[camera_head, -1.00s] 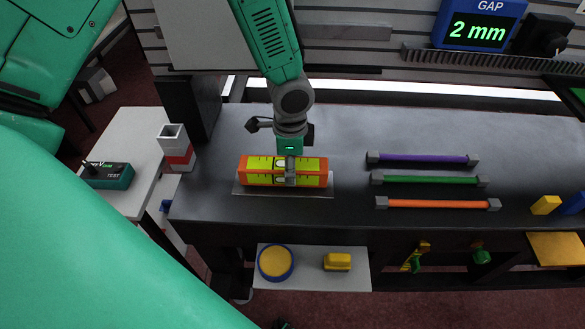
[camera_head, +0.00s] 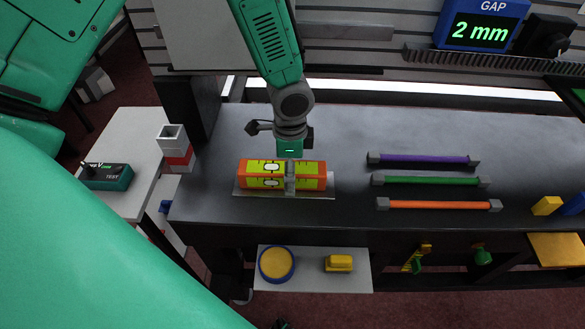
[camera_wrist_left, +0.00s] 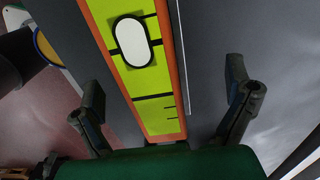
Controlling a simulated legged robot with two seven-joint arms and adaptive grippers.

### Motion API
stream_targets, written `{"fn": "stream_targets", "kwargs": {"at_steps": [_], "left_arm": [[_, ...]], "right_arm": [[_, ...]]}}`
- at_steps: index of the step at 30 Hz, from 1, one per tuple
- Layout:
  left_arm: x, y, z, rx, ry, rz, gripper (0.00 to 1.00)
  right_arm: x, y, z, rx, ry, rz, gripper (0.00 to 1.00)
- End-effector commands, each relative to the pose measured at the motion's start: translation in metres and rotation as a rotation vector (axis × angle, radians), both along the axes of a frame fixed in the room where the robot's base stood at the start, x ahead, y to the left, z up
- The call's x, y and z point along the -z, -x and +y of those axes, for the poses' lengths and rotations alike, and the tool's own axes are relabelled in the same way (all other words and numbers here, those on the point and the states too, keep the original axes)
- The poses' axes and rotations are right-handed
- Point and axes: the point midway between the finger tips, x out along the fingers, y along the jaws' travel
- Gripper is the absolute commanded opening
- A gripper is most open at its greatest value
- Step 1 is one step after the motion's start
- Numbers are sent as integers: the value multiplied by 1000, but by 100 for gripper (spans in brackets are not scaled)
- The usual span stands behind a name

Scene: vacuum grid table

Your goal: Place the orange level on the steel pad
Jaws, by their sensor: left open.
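The orange level (camera_head: 255,175), with yellow-green faces and white vial windows, lies lengthwise over the thin steel pad (camera_head: 331,188) at the front left of the dark table. It appears to rest on the pad, whose edges show around it. My left gripper (camera_head: 290,175) comes down from above over the level, just right of its vial windows. In the left wrist view the open fingers of this gripper (camera_wrist_left: 165,80) stand on either side of the level (camera_wrist_left: 150,85), with visible gaps. The level hides most of the pad. My right gripper is not in view.
Purple (camera_head: 425,159), green (camera_head: 430,181) and orange (camera_head: 438,205) rods with grey ends lie to the right. Yellow (camera_head: 546,205) and blue blocks sit at far right. A display (camera_head: 480,25) reads 2 mm. Table between level and rods is clear.

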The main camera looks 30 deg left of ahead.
Motion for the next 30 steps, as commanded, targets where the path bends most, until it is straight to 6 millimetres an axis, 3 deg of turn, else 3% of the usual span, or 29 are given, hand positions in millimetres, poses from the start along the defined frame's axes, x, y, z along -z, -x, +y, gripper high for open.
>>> {"fn": "stream_targets", "kwargs": {"at_steps": [15,21,30], "left_arm": [[-99,-1,0,-1,1,-2,96],[-114,0,0,0,1,-1,96],[-115,0,0,0,1,0,96]], "right_arm": [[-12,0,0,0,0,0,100],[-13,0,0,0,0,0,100],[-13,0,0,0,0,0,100]]}}
